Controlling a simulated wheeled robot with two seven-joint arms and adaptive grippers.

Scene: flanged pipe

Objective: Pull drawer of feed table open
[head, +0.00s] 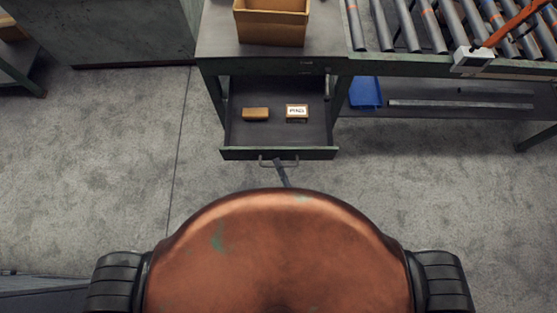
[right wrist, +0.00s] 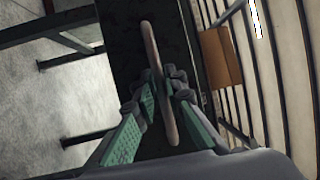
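The feed table (head: 218,32) stands at the top of the head view, and its drawer (head: 238,135) is pulled out toward me. Two small boxes lie inside: a plain tan one (head: 255,114) and one with a white label (head: 297,112). The bar handle (head: 265,162) is on the drawer front. My right gripper (head: 281,166) is at the handle, mostly hidden by my own body. In the right wrist view the handle (right wrist: 149,40) passes between the fingers of my right gripper (right wrist: 161,88), which are closed around it. My left gripper is not in view.
An open cardboard box (head: 270,27) stands on the table top. A roller conveyor (head: 430,25) is to the right, with a blue bin (head: 365,92) on the shelf below. A green cabinet (head: 120,35) stands at the back left. The concrete floor before the drawer is clear.

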